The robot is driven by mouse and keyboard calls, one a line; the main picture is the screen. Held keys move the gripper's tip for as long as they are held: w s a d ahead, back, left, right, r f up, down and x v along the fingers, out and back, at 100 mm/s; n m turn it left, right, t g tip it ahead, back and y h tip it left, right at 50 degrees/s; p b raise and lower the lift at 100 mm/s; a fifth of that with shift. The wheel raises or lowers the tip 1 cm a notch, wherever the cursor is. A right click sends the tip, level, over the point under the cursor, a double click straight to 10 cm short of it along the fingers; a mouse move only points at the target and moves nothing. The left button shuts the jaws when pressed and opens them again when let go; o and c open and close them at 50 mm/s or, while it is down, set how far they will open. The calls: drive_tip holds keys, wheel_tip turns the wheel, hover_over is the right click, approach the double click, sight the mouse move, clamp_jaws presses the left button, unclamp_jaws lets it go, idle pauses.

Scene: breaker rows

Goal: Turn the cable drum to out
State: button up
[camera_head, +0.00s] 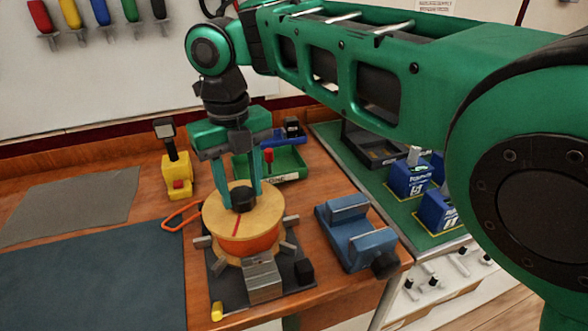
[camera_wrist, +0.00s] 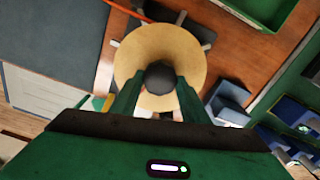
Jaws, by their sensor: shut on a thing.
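The cable drum (camera_head: 262,222) is a round, pale wooden disc over an orange band, with a red line on its top and a dark knob (camera_head: 243,198) in the middle. It sits on a dark base plate (camera_head: 222,286) at the front of the bench. My gripper (camera_head: 241,196) points down over the drum, its two green fingers shut on the knob. The wrist view shows the drum (camera_wrist: 190,48) and the knob (camera_wrist: 160,78) between the fingertips. No "out" marking is readable, and the fingers partly hide the drum's top.
A blue vise (camera_head: 350,234) stands close to the right. A yellow device (camera_head: 177,178) and an orange loop (camera_head: 181,214) are at the left. A green tray (camera_head: 290,166) lies behind. Blue breaker blocks (camera_head: 408,178) stand on a green mat farther right. Flat mats cover the left bench.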

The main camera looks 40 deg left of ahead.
drive_tip(key=shift+w+r+n, duration=0.15)
drive_tip(key=shift+w+n, duration=0.1)
drive_tip(key=shift+n, duration=0.85)
drive_tip(key=shift+w+r+n, duration=0.1)
drive_tip(key=shift+w+n, duration=0.1)
drive_tip(key=shift+n, duration=0.9)
drive_tip(key=shift+w, duration=0.1)
drive_tip(key=o, duration=1.5)
drive_tip(key=shift+f, duration=0.1)
drive_tip(key=shift+s, duration=0.2)
drive_tip(key=shift+s+a+r, duration=0.1)
drive_tip(key=shift+r, duration=0.5)
drive_tip(key=shift+w+r, duration=0.2)
drive_tip(key=shift+r, duration=4.6)
